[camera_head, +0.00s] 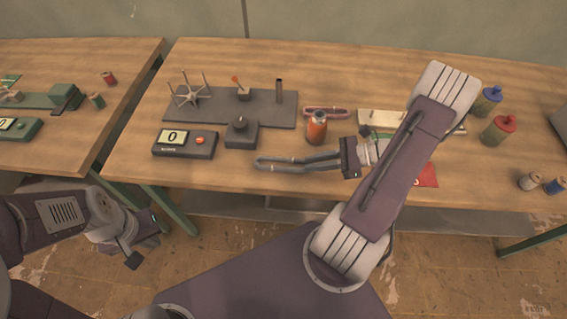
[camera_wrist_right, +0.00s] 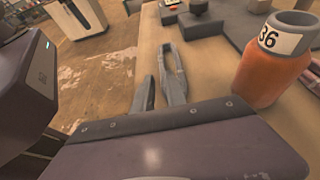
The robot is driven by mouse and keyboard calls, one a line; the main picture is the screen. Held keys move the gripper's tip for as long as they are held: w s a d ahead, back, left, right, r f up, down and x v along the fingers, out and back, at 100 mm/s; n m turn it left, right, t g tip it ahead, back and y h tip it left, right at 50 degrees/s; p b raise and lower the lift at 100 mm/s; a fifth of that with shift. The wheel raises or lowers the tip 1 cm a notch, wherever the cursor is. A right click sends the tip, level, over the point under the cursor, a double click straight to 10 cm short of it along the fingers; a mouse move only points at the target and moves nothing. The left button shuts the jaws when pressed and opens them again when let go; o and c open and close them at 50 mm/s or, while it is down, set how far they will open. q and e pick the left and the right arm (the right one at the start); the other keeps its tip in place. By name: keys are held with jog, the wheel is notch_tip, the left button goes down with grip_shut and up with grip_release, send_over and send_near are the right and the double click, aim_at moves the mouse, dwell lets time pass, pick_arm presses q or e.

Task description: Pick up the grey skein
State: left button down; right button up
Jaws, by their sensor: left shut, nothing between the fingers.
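The grey skein (camera_head: 268,163) is a long narrow loop lying flat near the front edge of the middle table. It also shows in the right wrist view (camera_wrist_right: 166,58), beyond the fingers. My right gripper (camera_head: 318,163) reaches in low from the right, pointing left along the skein. Its two grey fingers appear apart in the right wrist view (camera_wrist_right: 160,90), around or just over the skein's near end. I cannot tell whether they touch it. My left gripper (camera_head: 142,244) is shut and empty, low in front of the table.
An orange jar (camera_head: 316,131) stands just behind the skein, close to my right gripper. A pink skein (camera_head: 342,112) lies behind it. A black box with a display (camera_head: 184,144) and a dark knob box (camera_head: 241,134) stand left. Spools (camera_head: 498,130) stand right.

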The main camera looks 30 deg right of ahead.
aim_at(283, 167)
jog(key=shift+s+d, duration=0.1)
jog(key=shift+d, duration=0.2)
jog(key=x, duration=0.9)
grip_shut()
